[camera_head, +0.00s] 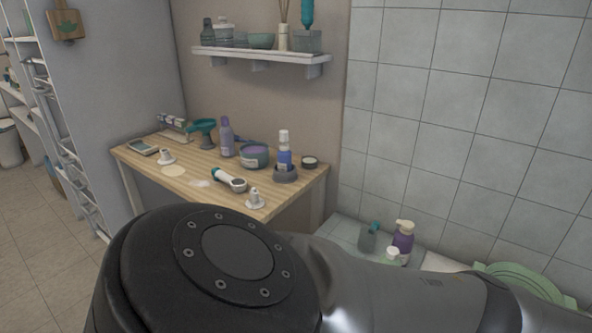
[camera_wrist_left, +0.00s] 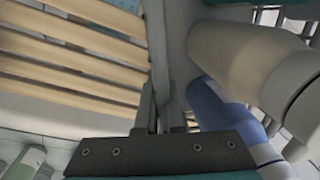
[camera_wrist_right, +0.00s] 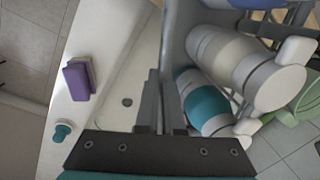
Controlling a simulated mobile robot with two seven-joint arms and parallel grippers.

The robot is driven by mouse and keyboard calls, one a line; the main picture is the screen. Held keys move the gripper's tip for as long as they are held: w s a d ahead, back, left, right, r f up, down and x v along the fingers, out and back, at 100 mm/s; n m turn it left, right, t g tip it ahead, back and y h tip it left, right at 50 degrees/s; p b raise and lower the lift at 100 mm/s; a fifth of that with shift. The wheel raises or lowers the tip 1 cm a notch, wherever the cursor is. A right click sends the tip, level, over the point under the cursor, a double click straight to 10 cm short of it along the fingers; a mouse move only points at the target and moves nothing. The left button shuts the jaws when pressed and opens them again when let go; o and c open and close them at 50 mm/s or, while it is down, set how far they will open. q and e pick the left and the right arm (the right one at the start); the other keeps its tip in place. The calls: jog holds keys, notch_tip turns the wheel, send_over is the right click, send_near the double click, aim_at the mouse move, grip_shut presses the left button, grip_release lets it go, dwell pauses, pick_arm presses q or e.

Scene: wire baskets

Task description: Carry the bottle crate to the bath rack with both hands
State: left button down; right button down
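The bottle crate shows only in the wrist views, as a grey wall beside several bottles. In the left wrist view my left gripper (camera_wrist_left: 160,112) is closed on the crate's wall (camera_wrist_left: 174,45); a beige-white bottle (camera_wrist_left: 240,58) and a blue bottle (camera_wrist_left: 222,108) lie to its right. In the right wrist view my right gripper (camera_wrist_right: 160,108) is closed on the crate's wall (camera_wrist_right: 176,45), beside a beige bottle (camera_wrist_right: 228,55) and a teal bottle (camera_wrist_right: 207,103). Wooden slats, seemingly the bath rack (camera_wrist_left: 70,62), lie left of the crate. Neither gripper shows in the head view.
A wooden table (camera_head: 190,178) with toiletries stands against the wall under a shelf (camera_head: 258,54). My arm blocks the lower head view.

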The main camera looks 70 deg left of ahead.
pick_arm(q)
jog(key=shift+w+a+r, duration=0.1)
jog(key=shift+a, duration=0.05)
pick_arm(e)
jog(key=shift+d, duration=0.15)
